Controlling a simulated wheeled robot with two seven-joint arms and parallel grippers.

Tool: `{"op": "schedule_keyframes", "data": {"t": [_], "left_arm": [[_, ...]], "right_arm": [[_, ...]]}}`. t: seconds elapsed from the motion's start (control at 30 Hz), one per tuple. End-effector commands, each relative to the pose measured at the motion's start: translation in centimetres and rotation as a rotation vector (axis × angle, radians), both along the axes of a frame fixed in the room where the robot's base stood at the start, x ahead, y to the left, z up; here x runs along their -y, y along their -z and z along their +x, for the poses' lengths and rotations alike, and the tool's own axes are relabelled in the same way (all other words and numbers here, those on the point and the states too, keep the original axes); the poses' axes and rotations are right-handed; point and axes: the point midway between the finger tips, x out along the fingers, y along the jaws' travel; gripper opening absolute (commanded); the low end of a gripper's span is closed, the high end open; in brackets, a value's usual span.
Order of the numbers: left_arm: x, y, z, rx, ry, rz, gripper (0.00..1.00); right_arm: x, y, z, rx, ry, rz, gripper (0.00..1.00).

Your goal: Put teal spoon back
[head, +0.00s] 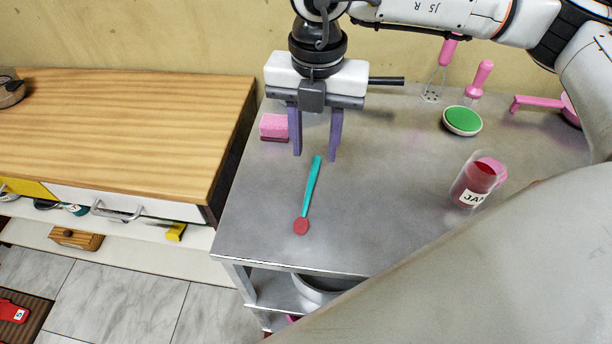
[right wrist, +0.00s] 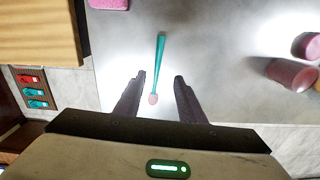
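The teal spoon (head: 311,188) lies on the steel table, its red bowl end towards the front edge. My right gripper (head: 315,158) points down over the handle end, with its two purple fingers apart and nothing between them. In the right wrist view the spoon (right wrist: 160,52) appears between and beyond the open fingers (right wrist: 160,77), its bowl end nearest to me. I cannot tell the exact height of the fingertips above the table. My left gripper is not in view.
A pink sponge (head: 274,126) lies left of my right gripper. A jam jar (head: 474,182), a green-topped round dish (head: 462,120) and pink utensils (head: 480,78) stand to the right. A wooden counter (head: 120,125) is at left. The table around the spoon is clear.

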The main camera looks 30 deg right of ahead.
Motion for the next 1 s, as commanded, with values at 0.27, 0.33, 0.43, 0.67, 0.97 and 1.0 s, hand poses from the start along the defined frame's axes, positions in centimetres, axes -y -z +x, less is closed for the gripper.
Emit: {"op": "schedule_keyframes", "data": {"t": [0.27,0.33,0.43,0.67,0.97,1.0], "left_arm": [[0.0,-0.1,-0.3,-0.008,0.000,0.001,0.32],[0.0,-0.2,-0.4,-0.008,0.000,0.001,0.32],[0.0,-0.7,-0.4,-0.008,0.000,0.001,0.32],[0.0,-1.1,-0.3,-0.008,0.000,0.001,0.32],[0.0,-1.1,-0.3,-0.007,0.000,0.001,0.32],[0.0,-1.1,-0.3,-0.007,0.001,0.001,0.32]], "right_arm": [[-0.2,3.2,-0.1,-0.002,-0.003,0.004,0.36],[-0.3,3.7,-0.2,-0.003,-0.004,0.004,0.36],[-0.8,5.0,-0.5,-0.006,-0.006,0.004,0.36],[-1.1,8.1,-0.6,-0.004,-0.003,0.005,0.36],[-1.2,8.5,-0.5,-0.001,-0.004,0.006,0.33],[-1.2,8.5,-0.5,-0.001,-0.004,0.006,0.26]]}}
